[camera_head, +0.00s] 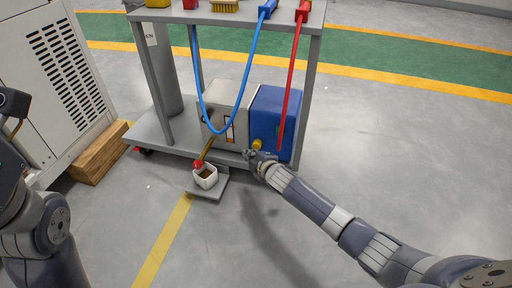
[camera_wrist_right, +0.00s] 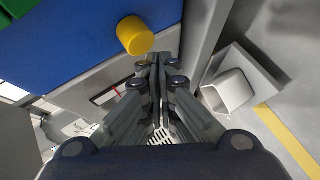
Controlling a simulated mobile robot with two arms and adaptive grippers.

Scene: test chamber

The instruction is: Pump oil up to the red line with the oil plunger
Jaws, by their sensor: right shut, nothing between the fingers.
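A blue box (camera_head: 275,118) and a grey box (camera_head: 228,100) sit side by side on the lower shelf of a cart. A yellow cylindrical knob (camera_head: 257,144) sticks out of the blue box; it also shows in the right wrist view (camera_wrist_right: 135,35). A small window with a red line (camera_wrist_right: 105,96) shows on the grey box. My right gripper (camera_head: 254,157) is just below the knob, its fingers (camera_wrist_right: 160,62) shut and empty, apart from the knob in the wrist view. My left arm is at the left edge; its fingers do not show.
Blue (camera_head: 226,132) and red (camera_head: 291,80) hoses hang in front of the boxes. Wooden blocks (camera_head: 100,155) lie left; front floor is clear.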

